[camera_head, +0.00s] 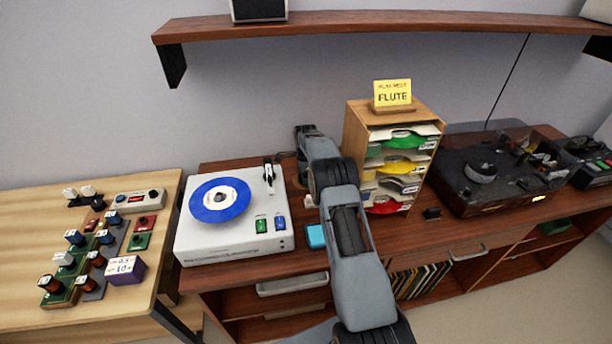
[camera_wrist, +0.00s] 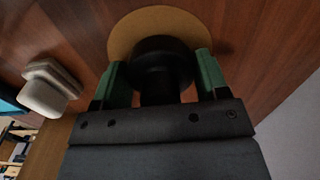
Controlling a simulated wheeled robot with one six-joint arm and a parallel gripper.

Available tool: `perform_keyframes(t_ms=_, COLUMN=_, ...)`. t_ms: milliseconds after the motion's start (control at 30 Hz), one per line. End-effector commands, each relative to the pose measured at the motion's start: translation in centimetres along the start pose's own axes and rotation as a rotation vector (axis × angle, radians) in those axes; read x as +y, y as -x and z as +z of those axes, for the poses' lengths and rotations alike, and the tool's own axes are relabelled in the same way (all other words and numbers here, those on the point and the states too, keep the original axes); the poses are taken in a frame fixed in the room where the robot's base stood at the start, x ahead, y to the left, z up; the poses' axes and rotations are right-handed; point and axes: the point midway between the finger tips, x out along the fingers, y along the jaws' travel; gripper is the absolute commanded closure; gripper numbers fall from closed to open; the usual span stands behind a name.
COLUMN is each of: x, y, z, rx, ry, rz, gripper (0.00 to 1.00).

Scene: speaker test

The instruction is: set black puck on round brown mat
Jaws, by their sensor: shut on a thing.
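In the wrist view, my gripper (camera_wrist: 160,72) has its two green fingers on either side of the black puck (camera_wrist: 163,48) and is shut on it. The round brown mat (camera_wrist: 178,15) lies flat on the wooden surface, behind the puck in this view. The puck overlaps the mat's lower part in the picture; whether they touch I cannot tell. In the head view, my arm reaches over the cabinet to its back, between the white turntable and the sorter.
The white turntable (camera_head: 192,243) with a blue record (camera_head: 205,212) stands left of my arm. The paper sorter (camera_head: 354,133) with a yellow sign (camera_head: 392,94) stands close on the right. A shelf (camera_head: 330,22) hangs above. A pale object (camera_wrist: 48,88) lies left in the wrist view.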

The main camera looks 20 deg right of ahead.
Motion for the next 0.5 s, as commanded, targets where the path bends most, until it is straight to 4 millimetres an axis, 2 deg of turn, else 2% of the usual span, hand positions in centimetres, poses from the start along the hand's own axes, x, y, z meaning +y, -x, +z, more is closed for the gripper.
perform_keyframes(t_ms=133, x=-0.02, y=-0.34, z=0.02, rx=0.0, ry=0.0, rz=-0.001, gripper=0.67)
perform_keyframes(t_ms=167, x=0.0, y=-0.39, z=0.03, rx=0.0, ry=0.001, rz=0.0, gripper=0.31)
perform_keyframes(t_ms=400, x=0.0, y=-0.29, z=0.02, rx=0.0, ry=0.0, rz=0.0, gripper=0.08)
perform_keyframes(t_ms=500, x=0.0, y=-0.29, z=0.02, rx=0.0, ry=0.001, rz=0.0, gripper=0.07)
